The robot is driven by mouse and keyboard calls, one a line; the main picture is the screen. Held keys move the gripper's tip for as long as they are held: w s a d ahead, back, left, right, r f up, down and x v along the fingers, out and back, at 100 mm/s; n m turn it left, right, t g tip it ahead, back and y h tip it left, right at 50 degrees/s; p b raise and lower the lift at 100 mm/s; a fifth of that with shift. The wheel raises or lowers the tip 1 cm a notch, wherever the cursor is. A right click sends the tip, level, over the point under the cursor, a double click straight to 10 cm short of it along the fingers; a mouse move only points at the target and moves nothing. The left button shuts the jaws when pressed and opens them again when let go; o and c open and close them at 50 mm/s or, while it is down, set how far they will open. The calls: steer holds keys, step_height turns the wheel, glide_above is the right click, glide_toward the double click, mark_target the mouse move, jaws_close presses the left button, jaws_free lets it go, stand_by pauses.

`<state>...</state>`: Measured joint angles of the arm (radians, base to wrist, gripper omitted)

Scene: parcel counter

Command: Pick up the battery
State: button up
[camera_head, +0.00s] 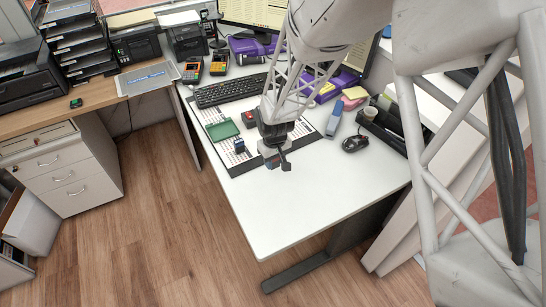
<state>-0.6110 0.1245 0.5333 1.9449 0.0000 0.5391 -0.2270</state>
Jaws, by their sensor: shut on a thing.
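My gripper (275,158) hangs above the front part of the white desk (290,215), pointing down. Its jaws are shut on a small dark thing, the battery (286,167), which shows only in part at the fingertips. It is too small here to make out its markings. The jaws and wrist hide some of it. I cannot tell exactly how high it is above the desk top.
A blue stamp (239,146), a green tray (222,130) and a red item (248,119) lie left of my gripper. A keyboard (230,90) is behind. A black mouse (355,143) and blue stapler (334,118) are right. The desk's front is clear.

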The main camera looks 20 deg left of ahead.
stand_by(0.7)
steer(key=shift+w+d+r, duration=0.3)
steer(key=shift+w, duration=0.3)
steer(key=w+d+r+m, duration=0.4)
steer(key=w+d+r, duration=0.7)
steer(key=w+d, duration=0.4)
steer(key=w+d+r+m, duration=0.4)
steer(key=w+d+r, duration=0.8)
steer(key=w, duration=0.4)
steer(key=a+f+n, duration=0.2)
steer(key=a+f, duration=0.4)
steer(key=a, duration=0.6)
steer(key=s+a+f+n, duration=0.1)
steer(key=a+f+n, duration=0.1)
steer(key=a+f, duration=0.5)
steer(key=a+f+n, duration=0.3)
steer(key=a+f, duration=0.3)
steer(key=a, duration=1.2)
steer(key=shift+s+f, duration=0.3)
steer(key=shift+s, duration=0.1)
steer(key=shift+f, duration=0.15)
